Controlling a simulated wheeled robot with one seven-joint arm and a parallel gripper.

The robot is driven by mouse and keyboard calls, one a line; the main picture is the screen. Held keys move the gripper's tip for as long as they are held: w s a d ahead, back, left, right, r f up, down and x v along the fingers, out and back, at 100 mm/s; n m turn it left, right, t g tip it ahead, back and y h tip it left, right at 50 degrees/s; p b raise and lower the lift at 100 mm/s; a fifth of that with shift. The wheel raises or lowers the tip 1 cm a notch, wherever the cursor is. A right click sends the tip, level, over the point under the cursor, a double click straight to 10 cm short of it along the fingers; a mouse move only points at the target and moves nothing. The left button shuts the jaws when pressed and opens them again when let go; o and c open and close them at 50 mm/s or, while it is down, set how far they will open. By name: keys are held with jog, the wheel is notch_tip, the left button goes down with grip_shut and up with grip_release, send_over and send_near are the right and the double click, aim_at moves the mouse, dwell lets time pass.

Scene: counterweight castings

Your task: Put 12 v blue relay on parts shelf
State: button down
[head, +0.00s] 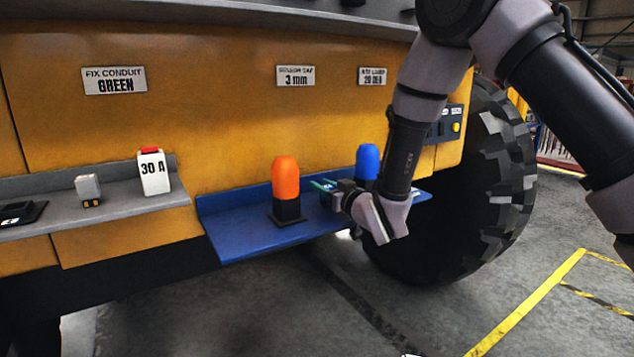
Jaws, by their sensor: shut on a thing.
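My gripper (330,192) is low over the blue shelf (240,235), between the orange dome lamp and the blue dome lamp, pointing left. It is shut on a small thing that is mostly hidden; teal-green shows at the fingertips. I cannot make out a 12 V label or a clear blue relay body there. A grey shelf (120,205) is fixed to the yellow panel at the left. No label shows which shelf is the parts shelf.
The orange lamp (286,180) stands left of my gripper, and the blue lamp (367,162) is close behind it. The grey shelf holds a white 30 A part (153,174), a small grey block (88,187) and a black part (20,213). A big tyre (500,180) is at right.

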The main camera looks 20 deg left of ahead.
jog(key=shift+f, duration=0.1)
jog(key=c, duration=0.5)
grip_release()
jog(key=shift+c, duration=0.2)
